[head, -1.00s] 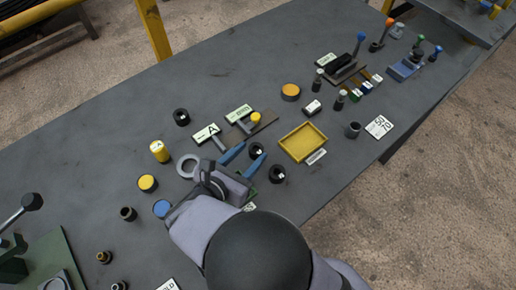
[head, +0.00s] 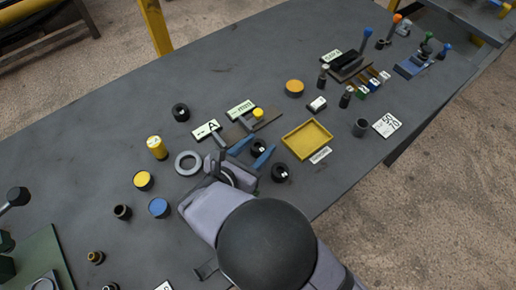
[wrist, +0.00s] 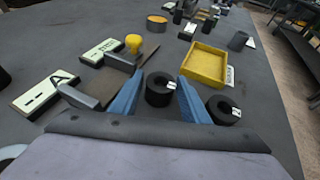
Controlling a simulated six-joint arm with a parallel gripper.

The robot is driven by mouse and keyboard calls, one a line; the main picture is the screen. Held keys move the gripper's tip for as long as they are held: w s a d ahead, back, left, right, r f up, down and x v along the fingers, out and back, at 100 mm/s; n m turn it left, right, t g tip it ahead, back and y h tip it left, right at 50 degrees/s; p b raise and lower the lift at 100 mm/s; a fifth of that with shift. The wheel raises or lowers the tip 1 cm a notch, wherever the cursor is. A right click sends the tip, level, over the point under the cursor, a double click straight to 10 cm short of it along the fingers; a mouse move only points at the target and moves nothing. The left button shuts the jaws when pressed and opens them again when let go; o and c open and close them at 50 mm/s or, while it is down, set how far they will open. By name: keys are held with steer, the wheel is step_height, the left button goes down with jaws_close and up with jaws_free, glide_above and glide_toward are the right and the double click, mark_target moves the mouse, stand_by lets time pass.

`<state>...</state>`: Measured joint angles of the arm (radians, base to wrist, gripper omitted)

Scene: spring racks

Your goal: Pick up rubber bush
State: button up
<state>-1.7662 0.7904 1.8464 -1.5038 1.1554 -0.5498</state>
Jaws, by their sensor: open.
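A short black ring-shaped bush with a white tag (wrist: 158,88) stands upright on the bench between the two blue fingers of my gripper (wrist: 160,96). It also shows in the head view (head: 259,147), with the fingertips of my gripper (head: 252,151) on either side of it. My gripper is open, and gaps show between the bush and both fingers in the wrist view. A second black tagged ring (head: 280,172) stands just outside the right finger; it also shows in the wrist view (wrist: 222,108). A third black ring (head: 181,112) stands farther left.
A yellow tray (head: 287,146) lies beyond the right finger. A label plate marked A (head: 206,129) and a brown plate with a yellow knob (head: 258,113) are close on the left. A grey ring (head: 188,163) and yellow and blue round pieces stand left of my gripper.

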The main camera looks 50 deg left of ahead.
mark_target(258, 147)
steer(key=shift+w, duration=0.1)
steer(key=c, duration=0.8)
steer(key=shift+c, duration=0.2)
steer(key=shift+r, duration=0.1)
step_height(258, 147, up, 10)
steer(key=shift+a, duration=0.15)
